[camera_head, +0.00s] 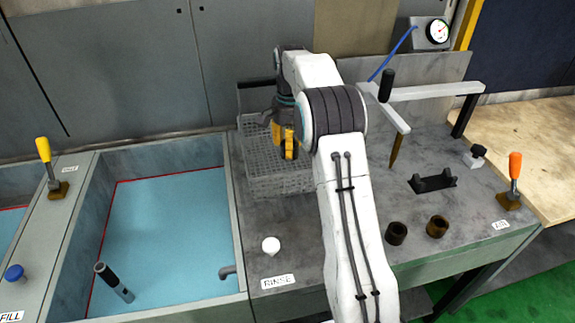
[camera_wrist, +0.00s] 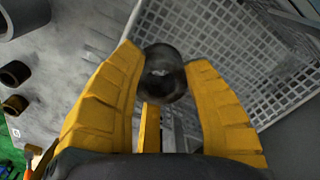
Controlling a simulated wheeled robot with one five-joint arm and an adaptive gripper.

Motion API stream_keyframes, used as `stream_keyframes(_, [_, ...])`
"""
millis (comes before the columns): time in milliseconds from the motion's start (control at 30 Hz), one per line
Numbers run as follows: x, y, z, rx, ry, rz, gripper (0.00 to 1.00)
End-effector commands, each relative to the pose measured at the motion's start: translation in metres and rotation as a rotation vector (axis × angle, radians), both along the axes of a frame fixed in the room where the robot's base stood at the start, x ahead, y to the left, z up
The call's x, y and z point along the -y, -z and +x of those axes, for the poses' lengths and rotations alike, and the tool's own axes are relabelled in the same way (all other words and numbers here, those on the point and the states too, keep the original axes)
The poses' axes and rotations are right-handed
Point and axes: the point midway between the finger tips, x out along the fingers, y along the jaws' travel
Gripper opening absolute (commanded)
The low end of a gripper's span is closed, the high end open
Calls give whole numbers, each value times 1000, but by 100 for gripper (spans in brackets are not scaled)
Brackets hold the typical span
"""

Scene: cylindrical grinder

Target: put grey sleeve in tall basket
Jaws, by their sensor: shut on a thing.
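The grey sleeve (camera_wrist: 163,62) is a short dark ring with a central hole, held at the tips of my gripper (camera_wrist: 163,75) in the wrist view. My yellow fingers are shut on it. The tall basket (camera_head: 262,177) is a grey wire-mesh box on the bench, left of my arm in the head view. My gripper (camera_head: 287,145) points down over the basket area there; the sleeve cannot be made out in that view. In the wrist view the basket's mesh (camera_wrist: 235,45) lies behind and to the right of the sleeve. Whether the sleeve is inside its rim is unclear.
Two brown-black sleeves (camera_head: 396,233) (camera_head: 437,226) stand on the bench to the right. A blue-floored tank (camera_head: 170,220) lies left, with a dark cylindrical tool (camera_head: 114,282) in it. A white knob (camera_head: 271,246) stands in front of the basket. An L-shaped bar (camera_head: 430,92) rises behind right.

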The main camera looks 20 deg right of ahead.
Motion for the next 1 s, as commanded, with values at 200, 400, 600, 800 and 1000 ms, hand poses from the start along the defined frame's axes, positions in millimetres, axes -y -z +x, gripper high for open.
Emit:
stream_keyframes(200, [3, -3, 17, 1, 0, 0, 9])
stream_keyframes(400, [4, 18, 20, -2, 0, 1, 9])
stream_keyframes(600, [4, 44, 20, -3, 0, 1, 9])
stream_keyframes(800, [4, 62, 20, 0, 0, 0, 9])
stream_keyframes(1000, [4, 70, 20, -1, 0, 0, 9])
